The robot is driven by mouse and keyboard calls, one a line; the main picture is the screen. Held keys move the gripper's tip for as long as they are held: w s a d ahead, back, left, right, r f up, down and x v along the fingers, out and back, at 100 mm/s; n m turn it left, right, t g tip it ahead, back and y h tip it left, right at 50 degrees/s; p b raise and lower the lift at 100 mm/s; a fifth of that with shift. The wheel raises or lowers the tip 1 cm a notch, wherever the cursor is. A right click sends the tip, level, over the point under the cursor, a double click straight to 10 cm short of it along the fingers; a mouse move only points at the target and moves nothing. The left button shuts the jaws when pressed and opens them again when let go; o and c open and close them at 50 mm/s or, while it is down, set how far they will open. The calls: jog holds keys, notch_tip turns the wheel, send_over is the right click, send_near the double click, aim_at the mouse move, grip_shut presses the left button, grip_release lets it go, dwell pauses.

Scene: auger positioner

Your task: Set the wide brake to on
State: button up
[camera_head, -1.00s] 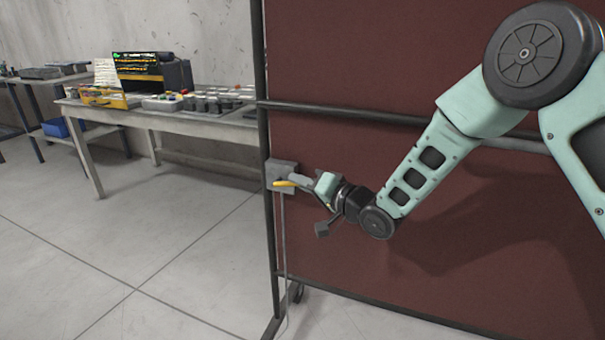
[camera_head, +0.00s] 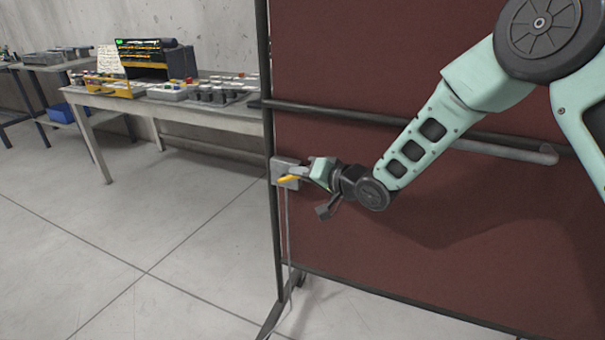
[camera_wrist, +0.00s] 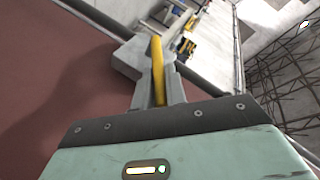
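The brake is a grey box (camera_head: 284,166) at the left edge of the dark red panel, with a yellow lever (camera_head: 289,180) in front of it. My gripper (camera_head: 301,174) reaches it from the right. In the wrist view the yellow lever (camera_wrist: 157,66) runs lengthwise between my two grey fingers (camera_wrist: 158,88), which appear closed against its sides. The grey box (camera_wrist: 130,58) lies just beyond the fingertips. The fingers hide part of the lever, and no on or off marking can be read.
The red panel (camera_head: 400,240) stands in a dark frame, with a horizontal rail (camera_head: 350,118) above my gripper. A cable (camera_head: 288,230) hangs below the box. A workbench (camera_head: 210,117) with small parts stands behind at left. The floor left of the panel is clear.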

jog(key=o, duration=0.3)
jog(key=shift+o, duration=0.2)
jog(key=v, duration=1.7)
jog(key=shift+r, duration=0.2)
jog(key=shift+s+d, duration=0.1)
jog(key=shift+d, duration=0.05)
